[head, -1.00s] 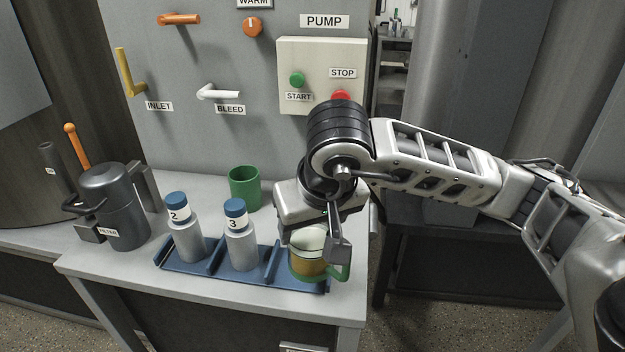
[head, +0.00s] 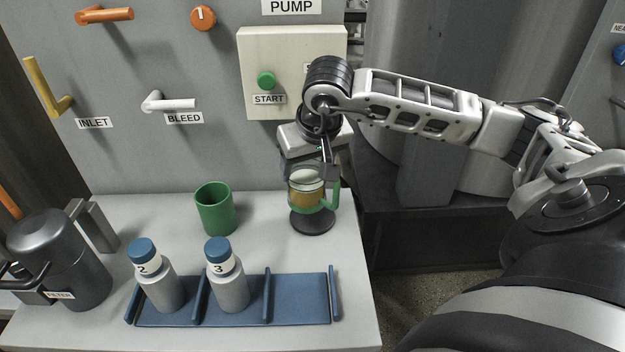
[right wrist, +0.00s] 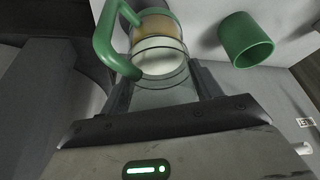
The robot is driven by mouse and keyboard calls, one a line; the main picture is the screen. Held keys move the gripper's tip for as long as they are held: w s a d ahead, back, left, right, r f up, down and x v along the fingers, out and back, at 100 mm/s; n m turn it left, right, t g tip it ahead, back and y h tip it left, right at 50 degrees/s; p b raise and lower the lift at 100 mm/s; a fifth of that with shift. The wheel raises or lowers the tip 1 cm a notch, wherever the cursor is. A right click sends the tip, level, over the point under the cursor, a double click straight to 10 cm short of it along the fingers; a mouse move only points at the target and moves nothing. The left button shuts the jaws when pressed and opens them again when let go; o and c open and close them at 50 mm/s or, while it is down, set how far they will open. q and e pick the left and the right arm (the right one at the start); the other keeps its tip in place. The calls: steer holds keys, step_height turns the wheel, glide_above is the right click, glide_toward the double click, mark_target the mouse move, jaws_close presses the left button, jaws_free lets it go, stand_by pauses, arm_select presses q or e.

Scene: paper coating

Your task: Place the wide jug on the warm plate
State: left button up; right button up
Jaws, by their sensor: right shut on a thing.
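The wide jug (head: 305,190) is clear, with a green rim and handle and amber liquid in it. My right gripper (head: 307,166) is shut on its upper part and holds it upright. A dark round plate (head: 312,226), which looks like the warm plate, lies on the bench top directly below the jug in the head view. I cannot tell whether the jug's base touches it. In the right wrist view the jug (right wrist: 158,45) sits between the fingers, its green handle to the left. My left gripper is out of view.
A green cup (head: 215,210) stands left of the plate. In front is a blue rack (head: 298,300) with bottles 2 (head: 155,278) and 3 (head: 228,280); its right side is empty. A dark filter can (head: 60,260) stands at left. The pump panel (head: 262,48) rises behind.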

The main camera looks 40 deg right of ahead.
mark_target(313, 182)
steer(key=shift+w+d+f, duration=0.2)
steer(key=shift+d+f, duration=0.25)
steer(key=shift+f, duration=0.1)
steer(key=shift+w+d+f, duration=0.2)
steer(key=shift+d+f, duration=0.25)
steer(key=shift+f, duration=0.1)
steer(key=f, duration=0.3)
steer(key=shift+w+d+f+p, duration=0.1)
steer(key=shift+d+f+p, duration=0.05)
steer(key=shift+d+p, duration=0.2)
steer(key=shift+a+f, duration=0.1)
steer(key=shift+f, duration=0.15)
steer(key=shift+f, duration=0.2)
steer(key=o, duration=1.1)
steer(key=shift+r, duration=0.1)
